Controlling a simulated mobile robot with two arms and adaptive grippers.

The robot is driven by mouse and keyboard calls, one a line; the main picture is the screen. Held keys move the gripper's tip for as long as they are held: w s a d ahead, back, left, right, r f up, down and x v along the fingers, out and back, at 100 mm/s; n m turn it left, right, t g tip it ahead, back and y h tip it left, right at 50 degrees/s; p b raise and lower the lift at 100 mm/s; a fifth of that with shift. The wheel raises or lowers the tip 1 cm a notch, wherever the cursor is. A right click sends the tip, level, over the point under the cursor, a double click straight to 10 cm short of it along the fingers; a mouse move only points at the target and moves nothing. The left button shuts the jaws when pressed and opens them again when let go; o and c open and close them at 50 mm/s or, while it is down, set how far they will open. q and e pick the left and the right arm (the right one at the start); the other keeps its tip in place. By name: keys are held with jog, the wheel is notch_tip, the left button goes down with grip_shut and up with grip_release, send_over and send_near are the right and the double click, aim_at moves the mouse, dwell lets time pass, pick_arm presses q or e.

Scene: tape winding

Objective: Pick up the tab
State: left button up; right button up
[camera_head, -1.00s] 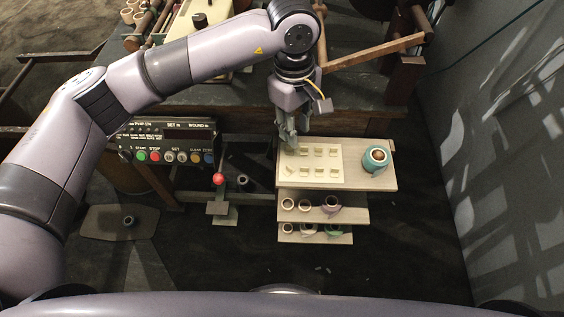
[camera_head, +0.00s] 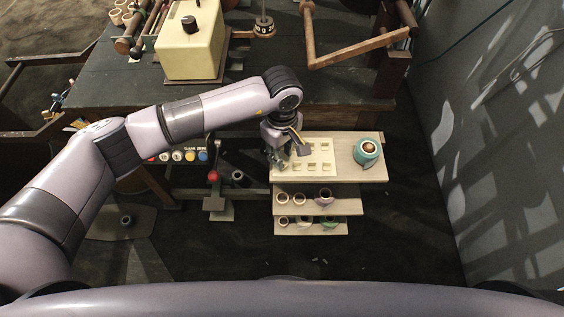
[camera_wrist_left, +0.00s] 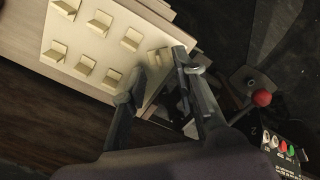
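Several small cream tabs stand in rows on a pale board (camera_head: 334,150), which lies on the top wooden shelf (camera_head: 374,173). In the left wrist view, the tabs show on the board (camera_wrist_left: 72,40) as upright flaps. One corner tab (camera_wrist_left: 157,56) stands close to my fingertips, near the board's edge. My left gripper (camera_head: 277,160) is over the left end of the board. In the left wrist view, its fingers (camera_wrist_left: 155,78) are spread apart, with the corner tab just beyond the gap between them. I cannot tell whether they touch it. My right gripper is not in view.
A teal tape dispenser or cup (camera_head: 367,152) stands right of the board. Lower shelves hold several rolls (camera_head: 299,199). A red-knobbed lever (camera_head: 213,177) is to the left, also in the wrist view (camera_wrist_left: 262,98). A dark workbench (camera_head: 120,100) lies behind.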

pick_arm(q)
jog(key=shift+f, duration=1.9)
jog(key=shift+c, duration=0.4)
grip_shut()
